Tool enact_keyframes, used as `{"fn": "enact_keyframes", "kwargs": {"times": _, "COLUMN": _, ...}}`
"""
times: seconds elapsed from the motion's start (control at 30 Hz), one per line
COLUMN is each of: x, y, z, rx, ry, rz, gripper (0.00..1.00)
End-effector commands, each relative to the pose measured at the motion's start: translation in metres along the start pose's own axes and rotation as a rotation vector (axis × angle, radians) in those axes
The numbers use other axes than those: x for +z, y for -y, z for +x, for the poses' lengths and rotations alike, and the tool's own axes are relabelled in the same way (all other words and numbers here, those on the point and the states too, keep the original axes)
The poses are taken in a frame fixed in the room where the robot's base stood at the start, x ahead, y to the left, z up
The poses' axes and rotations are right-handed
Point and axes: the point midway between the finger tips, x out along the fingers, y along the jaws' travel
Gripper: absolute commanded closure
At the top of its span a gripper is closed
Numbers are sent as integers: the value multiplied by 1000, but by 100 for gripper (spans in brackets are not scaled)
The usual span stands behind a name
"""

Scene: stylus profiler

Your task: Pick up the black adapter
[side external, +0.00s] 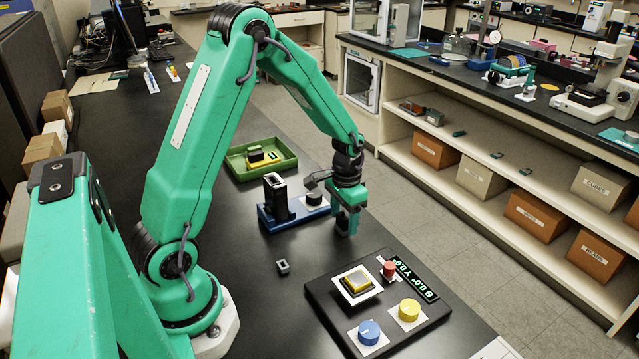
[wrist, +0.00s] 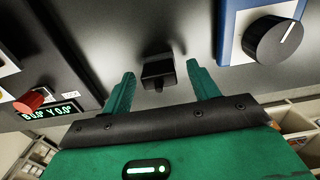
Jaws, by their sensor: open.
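The black adapter (side external: 283,267) is a small dark block with a lighter square top face. It sits on the black bench between the blue stand and the control panel. In the wrist view the adapter (wrist: 158,72) appears between the two green fingers, with space on both sides. My gripper (side external: 346,226) is open and empty. In the side view it hangs above the bench, to the right of the adapter and apart from it. The exact height of the fingertips above the bench is hard to tell.
The blue stand (side external: 266,222) carries a dark upright block (side external: 275,196) and a black knob (side external: 313,199). The control panel (side external: 333,318) has a yellow square part, red, yellow and blue knobs and a display. A green tray (side external: 290,162) lies behind. Bare bench surrounds the adapter.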

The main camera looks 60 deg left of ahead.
Motion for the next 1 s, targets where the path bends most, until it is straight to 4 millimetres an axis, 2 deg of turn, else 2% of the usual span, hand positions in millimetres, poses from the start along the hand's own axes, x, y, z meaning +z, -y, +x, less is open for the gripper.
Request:
{"fn": "enact_keyframes", "kwargs": {"times": 0.47, "x": 0, "y": 0, "z": 0, "rx": 0, "ry": 0, "rz": 0, "gripper": 40}}
{"fn": "enact_keyframes", "kwargs": {"times": 0.7, "x": 0, "y": 0, "z": 0, "rx": 0, "ry": 0, "rz": 0, "gripper": 87}}
{"fn": "enact_keyframes", "kwargs": {"times": 1.0, "x": 0, "y": 0, "z": -1, "rx": 0, "ry": -1, "rz": 0, "gripper": 88}}
